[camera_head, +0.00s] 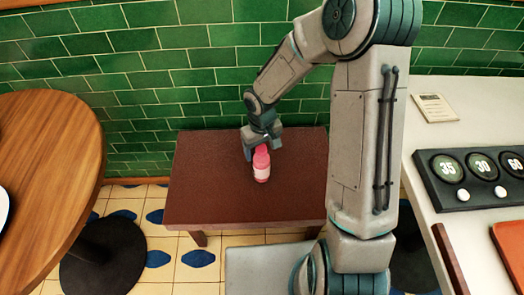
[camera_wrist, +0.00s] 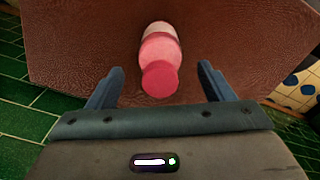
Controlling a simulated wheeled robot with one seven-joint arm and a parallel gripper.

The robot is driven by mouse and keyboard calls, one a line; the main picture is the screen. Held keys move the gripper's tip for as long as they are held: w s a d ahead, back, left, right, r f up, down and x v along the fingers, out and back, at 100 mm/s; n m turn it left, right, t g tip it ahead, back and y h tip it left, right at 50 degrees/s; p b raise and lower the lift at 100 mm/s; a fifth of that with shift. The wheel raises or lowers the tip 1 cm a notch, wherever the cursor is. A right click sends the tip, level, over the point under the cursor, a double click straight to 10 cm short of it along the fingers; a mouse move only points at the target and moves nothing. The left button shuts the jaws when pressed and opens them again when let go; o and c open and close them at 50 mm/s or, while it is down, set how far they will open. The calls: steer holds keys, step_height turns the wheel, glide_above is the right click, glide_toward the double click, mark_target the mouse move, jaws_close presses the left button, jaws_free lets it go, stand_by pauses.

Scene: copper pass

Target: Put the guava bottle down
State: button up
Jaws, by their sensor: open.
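The guava bottle (camera_head: 261,166) is pink with a pale label. It stands upright on the dark red-brown bench (camera_head: 205,190), near its middle. In the wrist view the bottle (camera_wrist: 160,58) shows its pink cap towards me, between and just beyond the fingers. My gripper (camera_head: 263,145) is just above and behind the bottle in the head view. In the wrist view my gripper (camera_wrist: 160,88) is open, with a clear gap between each finger and the bottle.
A round wooden table (camera_head: 60,150) stands at the left. A pale counter (camera_head: 450,95) at the right holds a dark panel (camera_head: 485,178) with numbered dials and a card (camera_head: 436,107). A green tiled wall (camera_head: 150,60) is close behind the bench. The bench top around the bottle is clear.

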step_height(320, 180, up, 9)
steer(key=shift+r+p, duration=0.2)
steer(key=shift+p, duration=0.75)
steer(key=s+d+r+m+t, duration=0.1)
steer(key=s+d+r+m, duration=0.1)
steer(key=s+d+r, duration=0.3)
steer(key=s+d+r+m, duration=0.3)
steer(key=s+d+r, duration=0.3)
steer(key=s, duration=0.6)
step_height(320, 180, up, 3)
steer(key=shift+f+t, duration=0.15)
steer(key=shift+t, duration=0.25)
